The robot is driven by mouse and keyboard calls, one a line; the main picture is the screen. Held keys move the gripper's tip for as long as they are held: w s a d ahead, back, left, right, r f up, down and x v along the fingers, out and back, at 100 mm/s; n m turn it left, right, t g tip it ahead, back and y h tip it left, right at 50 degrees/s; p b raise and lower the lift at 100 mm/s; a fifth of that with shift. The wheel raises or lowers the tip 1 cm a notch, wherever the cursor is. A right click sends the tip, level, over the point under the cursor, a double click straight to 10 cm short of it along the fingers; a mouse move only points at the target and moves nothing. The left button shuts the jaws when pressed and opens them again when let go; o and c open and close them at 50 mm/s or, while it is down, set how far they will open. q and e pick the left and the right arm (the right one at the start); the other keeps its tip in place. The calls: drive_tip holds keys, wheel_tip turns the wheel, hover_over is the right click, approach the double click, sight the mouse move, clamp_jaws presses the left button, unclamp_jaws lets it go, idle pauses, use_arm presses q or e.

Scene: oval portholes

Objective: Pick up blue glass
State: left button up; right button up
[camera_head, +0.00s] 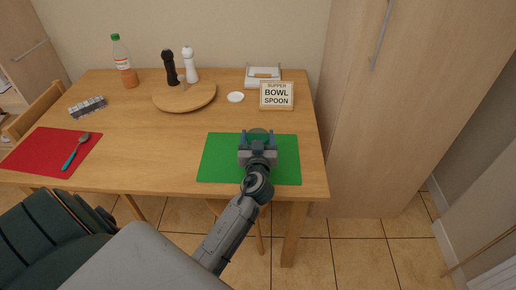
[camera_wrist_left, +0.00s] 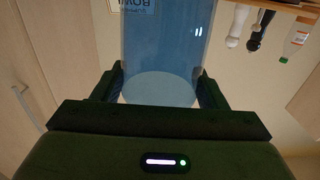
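The blue glass (camera_wrist_left: 165,45) fills the middle of the left wrist view, which is upside down, and stands between my left gripper's two fingers. In the head view, a small part of the glass (camera_head: 258,132) shows over the green placemat (camera_head: 220,160), mostly hidden by the gripper. My left gripper (camera_head: 257,138) is open, with one finger on each side of the glass; it also shows in the wrist view (camera_wrist_left: 160,92). I cannot tell whether the fingers touch the glass. My right gripper is not in view.
A sign (camera_head: 277,95) stands behind the placemat, near a small white dish (camera_head: 236,97). A round wooden board (camera_head: 184,98) holds black and white mills, with a bottle (camera_head: 124,65) to its left. The table's middle is clear.

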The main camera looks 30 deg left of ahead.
use_arm(q)
drive_tip(key=c, duration=0.7)
drive_tip(key=shift+c, duration=0.4)
drive_tip(key=shift+r, duration=0.15)
